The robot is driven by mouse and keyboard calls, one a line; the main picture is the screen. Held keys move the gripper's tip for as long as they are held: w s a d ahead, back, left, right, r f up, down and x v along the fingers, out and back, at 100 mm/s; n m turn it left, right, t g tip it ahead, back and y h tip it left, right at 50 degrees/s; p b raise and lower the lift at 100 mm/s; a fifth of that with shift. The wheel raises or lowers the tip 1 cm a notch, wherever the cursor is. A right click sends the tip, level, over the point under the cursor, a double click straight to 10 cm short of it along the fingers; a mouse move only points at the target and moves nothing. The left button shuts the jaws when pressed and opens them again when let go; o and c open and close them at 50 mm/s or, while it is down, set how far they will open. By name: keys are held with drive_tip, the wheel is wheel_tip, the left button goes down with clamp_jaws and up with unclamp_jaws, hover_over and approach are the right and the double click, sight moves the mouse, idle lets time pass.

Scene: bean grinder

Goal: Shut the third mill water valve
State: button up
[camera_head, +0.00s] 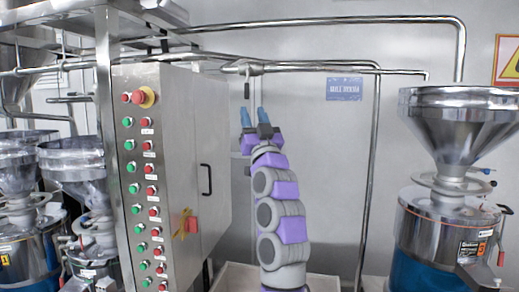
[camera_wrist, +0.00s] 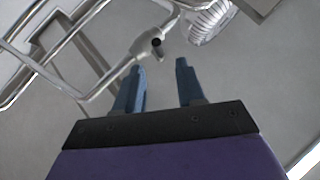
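A small metal valve fitting (camera_head: 246,68) sits on the horizontal pipe near the upper middle of the head view, with a dark, handle-like piece (camera_head: 246,90) hanging below it. My gripper (camera_head: 254,110) points up just below this piece. Its two blue fingers are apart, with nothing seen between them. In the wrist view my gripper (camera_wrist: 158,67) is open, and a metal pipe fitting with a dark round end (camera_wrist: 156,42) lies just beyond the fingertips. I cannot tell whether the fingers touch it, or whether the valve is open or shut.
A steel control cabinet (camera_head: 180,150) with red and green buttons stands left of my arm. A mill with a funnel hopper (camera_head: 455,140) stands at right; more mills (camera_head: 85,190) stand at left. A vertical pipe (camera_head: 371,170) runs down the wall beside a blue sign (camera_head: 344,89).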

drive_tip(key=b+v, duration=0.6)
drive_tip(key=v, duration=0.1)
drive_tip(key=shift+s+f, duration=0.15)
drive_tip(key=shift+f, duration=0.15)
